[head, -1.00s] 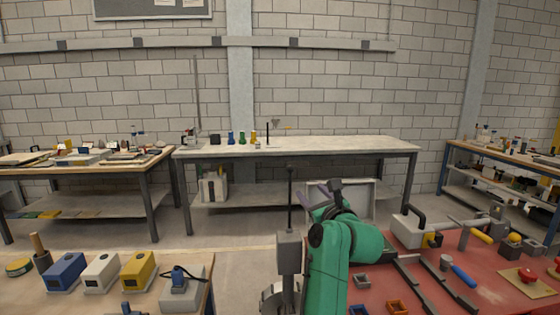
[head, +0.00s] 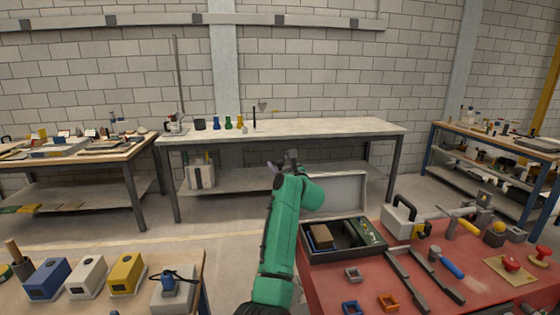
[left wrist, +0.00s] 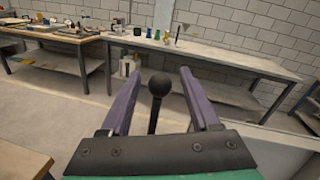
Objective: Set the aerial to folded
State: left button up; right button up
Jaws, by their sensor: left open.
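In the left wrist view a black rod with a round ball tip (left wrist: 159,85), which I take for the aerial, stands nearly upright. It is between the two purple fingers of my left gripper (left wrist: 156,98), which is open, with a gap visible on each side of the rod. In the head view the purple fingers of my left gripper (head: 273,166) show small beyond my green arm. My arm hides the aerial and its grey mount there. The aerial's base is hidden in the wrist view too. My right gripper is out of view.
A red table (head: 440,292) at right holds an open black case (head: 312,255), a grey lidded box and tools. A wooden table (head: 190,300) at left carries blue, white and yellow housings. A long grey bench (head: 300,128) stands behind, with open floor between.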

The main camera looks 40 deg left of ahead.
pick_arm(q)
jog(key=shift+a, duration=0.1)
jog(key=shift+c, duration=0.9)
grip_shut()
jog(key=shift+f, duration=0.1)
dwell(0.3)
